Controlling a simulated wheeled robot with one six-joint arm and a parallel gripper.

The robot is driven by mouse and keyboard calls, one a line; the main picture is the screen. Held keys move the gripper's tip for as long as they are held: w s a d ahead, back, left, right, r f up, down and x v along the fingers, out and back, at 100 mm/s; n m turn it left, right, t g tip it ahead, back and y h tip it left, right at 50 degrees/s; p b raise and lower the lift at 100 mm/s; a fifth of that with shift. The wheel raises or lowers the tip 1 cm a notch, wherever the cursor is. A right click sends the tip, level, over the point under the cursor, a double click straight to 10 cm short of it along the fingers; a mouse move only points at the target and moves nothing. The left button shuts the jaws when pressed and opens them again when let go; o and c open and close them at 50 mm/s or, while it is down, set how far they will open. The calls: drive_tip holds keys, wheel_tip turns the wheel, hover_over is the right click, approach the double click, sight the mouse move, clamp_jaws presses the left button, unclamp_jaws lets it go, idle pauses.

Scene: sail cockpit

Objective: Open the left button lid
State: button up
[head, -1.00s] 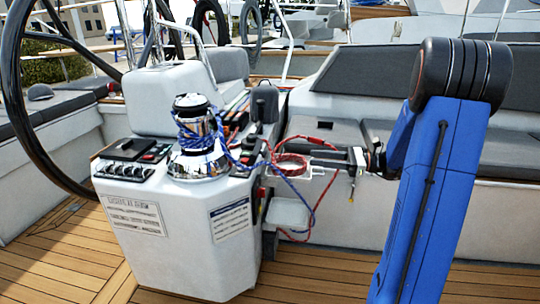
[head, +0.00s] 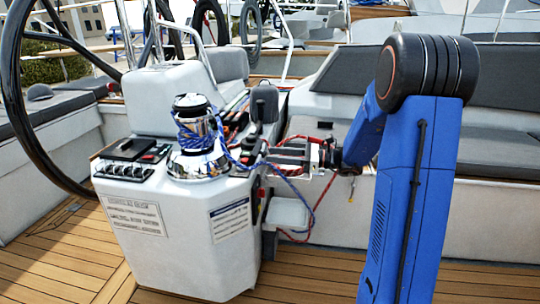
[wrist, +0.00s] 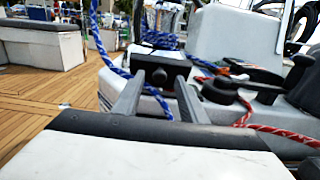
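The white console (head: 180,235) stands left of centre in the head view, with a chrome winch (head: 196,140) on top. My gripper (head: 272,158) reaches in from the right, at the console's right edge. In the wrist view its two grey fingers (wrist: 160,88) are apart, with nothing clearly gripped between them. A small black box with a round pale spot (wrist: 160,68) shows between and just beyond the fingertips. It may be a button lid; I cannot tell if it is the left one, or whether the fingers touch it. Ropes and fingers partly hide that area in the head view.
Blue rope (head: 285,184) and red rope (head: 318,205) hang around my gripper. A black lever (head: 264,103) stands behind it. A control panel (head: 128,172) lies left of the winch. Grey-cushioned seats (head: 490,155) are at the right. The wooden deck (head: 50,262) is clear.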

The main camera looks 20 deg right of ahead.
drive_tip(key=shift+x, duration=1.25)
clamp_jaws()
drive_tip(key=shift+w+a+r+g+h, duration=0.1)
drive_tip(key=shift+a+r+g+h, duration=0.25)
drive_tip(key=shift+h, duration=0.3)
drive_tip(key=shift+w+a+r+g+h, duration=0.2)
drive_tip(key=shift+r+g+h, duration=0.15)
drive_tip(key=shift+h, duration=0.3)
